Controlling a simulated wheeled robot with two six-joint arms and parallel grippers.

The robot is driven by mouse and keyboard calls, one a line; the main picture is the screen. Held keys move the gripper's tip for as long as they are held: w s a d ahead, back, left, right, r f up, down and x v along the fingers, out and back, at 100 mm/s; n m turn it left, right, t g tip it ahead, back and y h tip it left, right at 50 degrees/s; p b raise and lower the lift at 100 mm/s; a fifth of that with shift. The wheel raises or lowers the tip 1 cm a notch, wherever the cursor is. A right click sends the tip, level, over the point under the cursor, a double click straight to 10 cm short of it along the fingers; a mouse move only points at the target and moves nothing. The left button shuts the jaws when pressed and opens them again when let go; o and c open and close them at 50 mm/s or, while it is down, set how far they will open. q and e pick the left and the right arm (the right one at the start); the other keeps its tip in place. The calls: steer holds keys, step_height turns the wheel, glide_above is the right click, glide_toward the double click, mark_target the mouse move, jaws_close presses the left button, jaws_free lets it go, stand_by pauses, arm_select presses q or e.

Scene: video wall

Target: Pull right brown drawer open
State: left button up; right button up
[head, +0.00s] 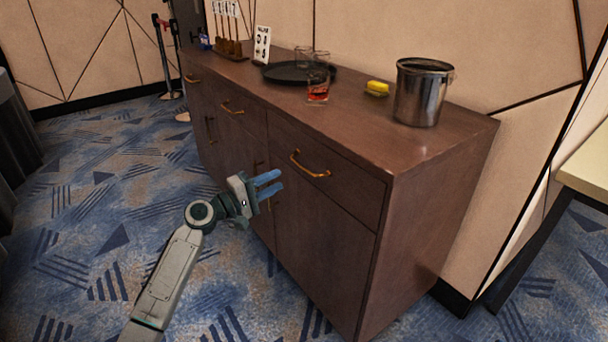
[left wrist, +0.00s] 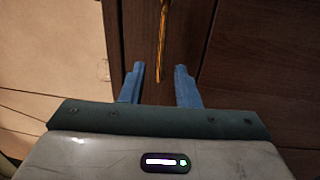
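The right brown drawer (head: 338,185) is at the upper right of the dark wooden cabinet's front. It looks shut, its front flush with the cabinet. Its curved brass handle (head: 310,168) runs across the front. My left gripper (head: 278,183) is open and empty, in front of the cabinet and just left of and below that handle in the picture. In the left wrist view, the left gripper (left wrist: 160,70) has its blue fingers apart, and a brass handle (left wrist: 163,40) lies beyond the tips, roughly in line with the gap. My right gripper is not in view.
On the cabinet top stand a metal bucket (head: 421,92), a yellow sponge (head: 377,88), a glass with red drink (head: 318,88) and a black tray (head: 280,73). A table edge (head: 588,165) is at the right. Carpet (head: 80,220) is clear at the left.

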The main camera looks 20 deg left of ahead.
mark_target(303, 168)
arm_select(q)
steer(key=x, duration=1)
steer(key=shift+f, duration=0.1)
jaws_close()
